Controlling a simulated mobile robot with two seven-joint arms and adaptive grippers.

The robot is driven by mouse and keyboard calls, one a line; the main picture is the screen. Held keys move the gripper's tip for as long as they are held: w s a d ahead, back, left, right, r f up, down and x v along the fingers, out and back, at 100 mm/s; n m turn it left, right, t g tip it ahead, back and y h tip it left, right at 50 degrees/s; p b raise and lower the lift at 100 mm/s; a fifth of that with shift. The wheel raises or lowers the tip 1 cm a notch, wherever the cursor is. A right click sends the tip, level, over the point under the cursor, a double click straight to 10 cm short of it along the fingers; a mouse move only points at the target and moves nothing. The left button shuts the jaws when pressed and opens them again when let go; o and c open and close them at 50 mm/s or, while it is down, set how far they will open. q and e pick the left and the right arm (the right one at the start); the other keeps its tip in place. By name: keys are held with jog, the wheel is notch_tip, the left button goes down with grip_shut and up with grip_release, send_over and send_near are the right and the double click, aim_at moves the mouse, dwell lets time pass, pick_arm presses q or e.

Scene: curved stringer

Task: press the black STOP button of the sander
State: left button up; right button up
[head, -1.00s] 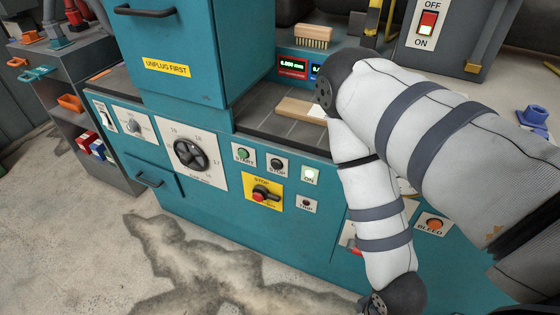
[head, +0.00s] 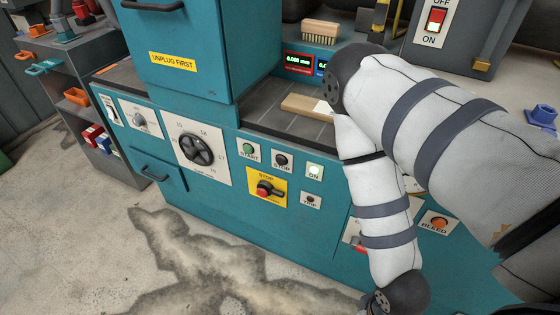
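The teal sander (head: 215,205) stands in front of me with its control panel facing me. The black STOP button (head: 281,160) sits on a small white plate, between the green START button (head: 248,149) and the lit ON lamp (head: 314,170). Below it is a yellow plate, also marked STOP, with a red and black rotary switch (head: 265,188). My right arm comes in from the right, bends beside the panel and runs down past the bottom edge. Its gripper is out of the picture. My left gripper and arm are not in view.
A large black dial (head: 195,150) is left of the START button. A wooden block (head: 306,105) and a brush (head: 321,32) lie on the machine top. My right arm hides part of the panel near the BLEED button (head: 438,224). Stained floor in front is free.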

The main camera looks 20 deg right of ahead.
grip_shut()
dwell(1.4)
